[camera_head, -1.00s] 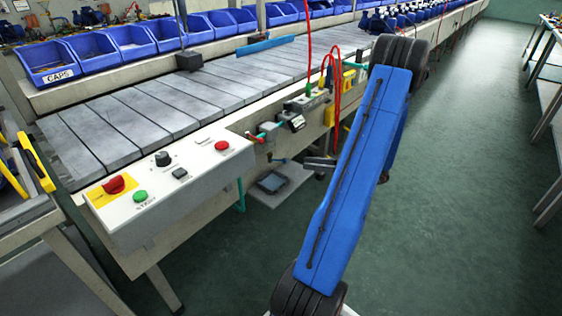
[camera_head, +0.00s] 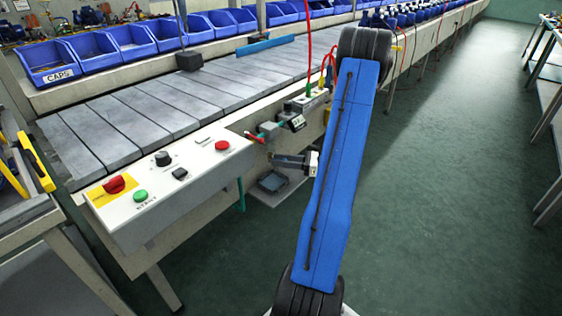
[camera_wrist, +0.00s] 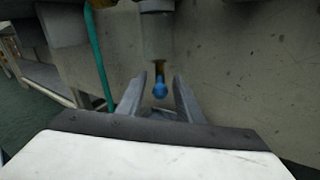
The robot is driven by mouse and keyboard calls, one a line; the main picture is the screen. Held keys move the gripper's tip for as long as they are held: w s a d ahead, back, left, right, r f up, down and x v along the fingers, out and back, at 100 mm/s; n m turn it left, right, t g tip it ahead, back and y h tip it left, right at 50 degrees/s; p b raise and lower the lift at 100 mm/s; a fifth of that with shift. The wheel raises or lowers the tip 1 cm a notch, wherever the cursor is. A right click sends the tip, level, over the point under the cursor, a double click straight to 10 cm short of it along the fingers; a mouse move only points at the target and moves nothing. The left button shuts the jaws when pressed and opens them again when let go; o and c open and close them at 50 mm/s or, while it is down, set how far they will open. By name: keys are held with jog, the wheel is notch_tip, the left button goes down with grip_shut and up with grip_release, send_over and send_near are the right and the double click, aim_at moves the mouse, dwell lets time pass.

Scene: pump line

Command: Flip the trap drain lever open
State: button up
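The drain lever (camera_wrist: 160,89) shows in the wrist view as a small blue-tipped handle on a short brass-coloured stem. It hangs below a grey cylindrical trap body (camera_wrist: 157,38). My gripper (camera_wrist: 157,98) is open, with one finger on each side of the blue tip. Contact between the fingers and the lever cannot be told. In the head view my gripper (camera_head: 276,160) is at the conveyor's side, just below the fittings (camera_head: 268,131). There the lever is hidden behind or between the fingers.
A tray (camera_head: 272,181) sits low beneath the fittings. A control box (camera_head: 160,185) with red and green buttons juts out to the left. A green hose (camera_wrist: 98,55) runs down left of the fingers. Cables (camera_head: 324,70) hang above.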

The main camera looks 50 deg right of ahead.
grip_shut()
jog(key=shift+w+d+n+g+y, duration=0.2)
jog(key=shift+d+n+g+y, duration=0.05)
jog(key=shift+n+g+y, duration=0.6)
jog(key=shift+w+d+n+g+y, duration=0.2)
jog(key=shift+d+n+g+y, duration=0.05)
jog(key=shift+n+g+y, duration=0.55)
grip_release()
jog(key=shift+s+d, duration=0.1)
jog(key=v, duration=1.7)
jog(key=shift+d+f, duration=0.1)
jog(key=shift+f, duration=0.05)
